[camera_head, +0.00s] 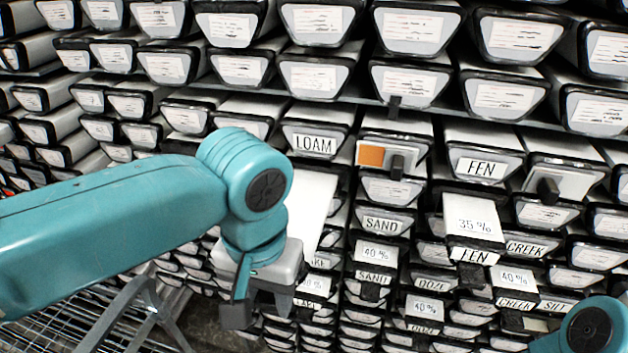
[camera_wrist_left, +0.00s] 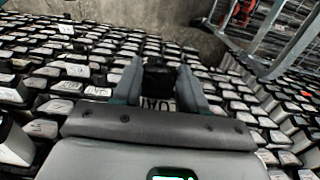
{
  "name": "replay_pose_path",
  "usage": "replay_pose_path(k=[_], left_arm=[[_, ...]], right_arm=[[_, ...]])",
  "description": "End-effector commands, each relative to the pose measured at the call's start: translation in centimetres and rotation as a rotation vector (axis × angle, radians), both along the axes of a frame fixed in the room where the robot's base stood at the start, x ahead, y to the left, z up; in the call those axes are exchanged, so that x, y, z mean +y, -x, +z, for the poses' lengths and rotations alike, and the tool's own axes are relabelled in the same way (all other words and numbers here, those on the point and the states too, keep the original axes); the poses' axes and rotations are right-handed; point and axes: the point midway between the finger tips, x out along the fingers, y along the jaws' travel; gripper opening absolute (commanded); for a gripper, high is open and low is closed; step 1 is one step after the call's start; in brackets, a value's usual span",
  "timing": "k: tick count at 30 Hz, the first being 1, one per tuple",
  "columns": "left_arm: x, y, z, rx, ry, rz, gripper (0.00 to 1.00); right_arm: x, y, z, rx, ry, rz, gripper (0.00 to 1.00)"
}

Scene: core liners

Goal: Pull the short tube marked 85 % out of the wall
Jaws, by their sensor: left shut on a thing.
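My left gripper (camera_head: 262,308) is low in the middle of the head view, in front of the wall of tubes. In the left wrist view its two fingers (camera_wrist_left: 160,90) are shut on a black handle (camera_wrist_left: 158,78) at the end of a tube. In the head view a long white tube (camera_head: 316,208) sticks out of the wall behind my left arm; its front end is hidden by the gripper. I cannot read a mark of 85 % on any tube. My right gripper is not in view.
Other tubes stick out: one marked 35 % (camera_head: 475,224) over FEN, and several marked 40 %, one (camera_head: 376,252) over SAND. A tube with an orange patch (camera_head: 372,155) is above. A metal frame (camera_head: 140,310) stands at lower left.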

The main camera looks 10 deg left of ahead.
Motion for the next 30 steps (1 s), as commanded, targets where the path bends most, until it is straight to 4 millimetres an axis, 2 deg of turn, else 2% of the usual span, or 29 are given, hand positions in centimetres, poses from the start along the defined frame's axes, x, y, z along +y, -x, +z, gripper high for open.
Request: replay_pose_path(k=[11, 12, 14, 24, 26, 30], left_arm=[[0.0, 0.6, 0.1, -0.002, 0.001, 0.001, 0.00], [0.0, 0.6, 0.1, -0.002, 0.001, 0.001, 0.52], [0.0, 0.6, 0.0, -0.001, 0.001, 0.001, 0.71], [0.0, 0.7, 0.1, 0.006, -0.001, 0.000, 0.72], [0.0, 0.7, 0.7, 0.005, -0.001, 0.000, 0.72], [0.0, 0.6, 3.5, -0.001, 0.002, 0.000, 0.72]], right_arm=[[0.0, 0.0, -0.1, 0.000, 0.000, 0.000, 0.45], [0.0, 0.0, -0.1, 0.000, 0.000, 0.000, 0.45], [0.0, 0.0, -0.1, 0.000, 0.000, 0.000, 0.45], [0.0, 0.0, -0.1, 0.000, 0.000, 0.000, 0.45], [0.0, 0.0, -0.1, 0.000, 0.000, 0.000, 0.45], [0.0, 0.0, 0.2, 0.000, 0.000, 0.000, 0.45]])
